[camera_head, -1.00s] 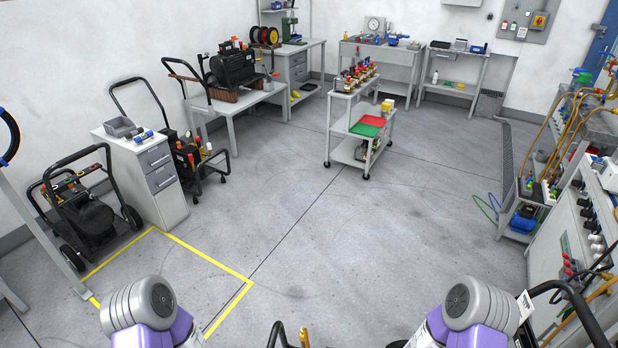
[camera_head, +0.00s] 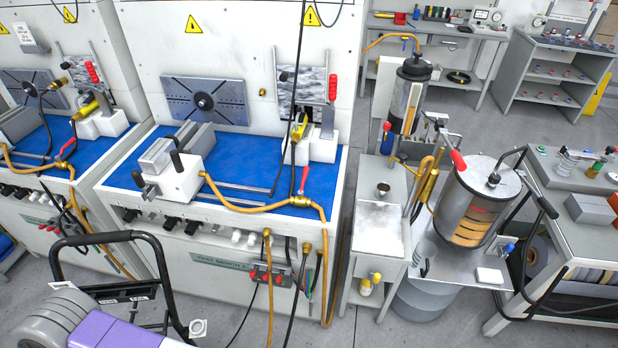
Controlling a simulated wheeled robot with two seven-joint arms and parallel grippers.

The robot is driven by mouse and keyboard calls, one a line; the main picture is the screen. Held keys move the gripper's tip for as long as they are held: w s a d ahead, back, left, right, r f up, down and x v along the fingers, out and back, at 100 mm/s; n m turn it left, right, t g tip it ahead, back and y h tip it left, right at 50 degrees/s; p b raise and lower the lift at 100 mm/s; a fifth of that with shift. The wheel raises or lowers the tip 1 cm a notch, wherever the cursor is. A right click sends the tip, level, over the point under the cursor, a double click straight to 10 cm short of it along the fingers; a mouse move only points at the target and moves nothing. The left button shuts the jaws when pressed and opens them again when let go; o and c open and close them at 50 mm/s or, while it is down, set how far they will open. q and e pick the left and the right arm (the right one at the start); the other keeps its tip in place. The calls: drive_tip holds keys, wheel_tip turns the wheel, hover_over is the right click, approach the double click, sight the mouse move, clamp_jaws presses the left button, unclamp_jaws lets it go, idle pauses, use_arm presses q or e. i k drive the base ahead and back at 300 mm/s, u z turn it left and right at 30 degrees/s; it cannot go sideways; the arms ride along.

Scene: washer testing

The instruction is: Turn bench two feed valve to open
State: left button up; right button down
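A test bench (camera_head: 140,212) with a blue top stands left of centre in the head view, its front label partly legible as "TEST BENCH"; I cannot read its number. A small valve with a red lever (camera_head: 304,180) sits on the yellow hose at the bench's right front, its lever standing roughly upright. A similar bench (camera_head: 68,190) at the left edge has its own red-levered valve (camera_head: 67,148), tilted. I cannot tell from here whether either valve is open.
A black cart handle (camera_head: 110,238) stands in front of the bench. Some bare floor shows at the lower right of the bench.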

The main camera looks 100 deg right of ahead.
sight(300, 192)
drive_tip(key=k, duration=0.25)
drive_tip(key=z, duration=3.05)
drive_tip(key=i, duration=0.6)
drive_tip(key=z, duration=0.5)
